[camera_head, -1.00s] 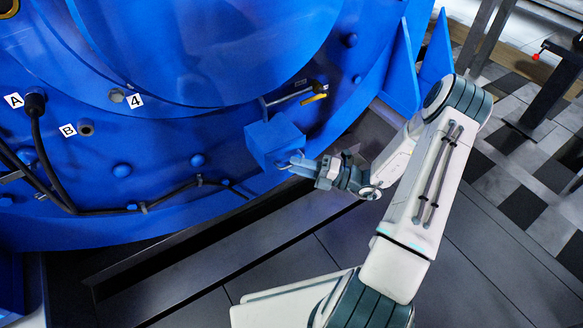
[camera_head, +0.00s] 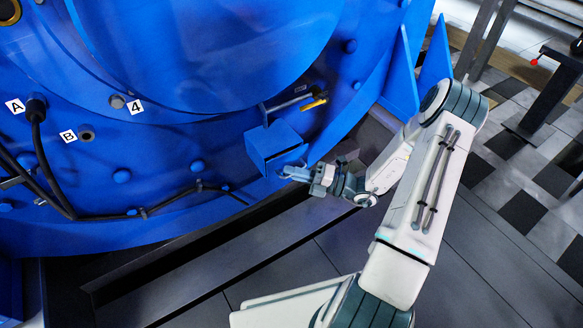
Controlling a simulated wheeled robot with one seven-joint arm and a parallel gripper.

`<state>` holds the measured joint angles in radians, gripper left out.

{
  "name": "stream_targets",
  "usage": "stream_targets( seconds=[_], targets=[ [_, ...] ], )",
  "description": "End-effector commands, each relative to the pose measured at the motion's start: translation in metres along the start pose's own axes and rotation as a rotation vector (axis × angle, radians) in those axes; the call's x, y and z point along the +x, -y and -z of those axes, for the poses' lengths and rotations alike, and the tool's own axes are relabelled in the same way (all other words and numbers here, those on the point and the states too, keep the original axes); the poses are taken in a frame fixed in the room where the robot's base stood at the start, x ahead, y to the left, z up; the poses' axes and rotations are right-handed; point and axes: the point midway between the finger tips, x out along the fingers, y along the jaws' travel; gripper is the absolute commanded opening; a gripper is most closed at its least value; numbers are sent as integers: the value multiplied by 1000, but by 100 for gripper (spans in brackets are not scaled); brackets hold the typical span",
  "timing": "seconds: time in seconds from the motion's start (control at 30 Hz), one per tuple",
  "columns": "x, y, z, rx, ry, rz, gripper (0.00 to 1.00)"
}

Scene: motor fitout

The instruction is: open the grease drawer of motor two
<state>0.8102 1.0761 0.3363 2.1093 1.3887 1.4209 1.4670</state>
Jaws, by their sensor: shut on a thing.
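The grease drawer box (camera_head: 272,142) is a blue housing on the lower right of the big blue motor (camera_head: 190,60). Its front part, the drawer (camera_head: 287,160), stands a little out from the housing, with a dark gap behind its front panel. My gripper (camera_head: 287,172) is shut on the drawer's handle, at the lower right of the box. The handle itself is mostly hidden by the fingers.
A yellow-handled lever (camera_head: 313,104) and a grey bar sit just above the box. A black cable (camera_head: 100,212) runs along the motor's lower left. Labels A, B and 4 mark fittings. A dark base rail (camera_head: 180,250) lies below; floor is free at the lower right.

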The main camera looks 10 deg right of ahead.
Motion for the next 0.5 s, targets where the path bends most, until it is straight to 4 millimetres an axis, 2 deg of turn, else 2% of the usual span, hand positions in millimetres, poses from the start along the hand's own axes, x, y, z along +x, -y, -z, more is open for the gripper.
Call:
stream_targets(
  seconds=[0.03,0.3,0.5],
  targets=[
    [-7,-7,6,6,2,5,0],
    [-47,-18,46,6,3,6,0],
    [-68,-21,68,3,2,5,0]
  ],
)
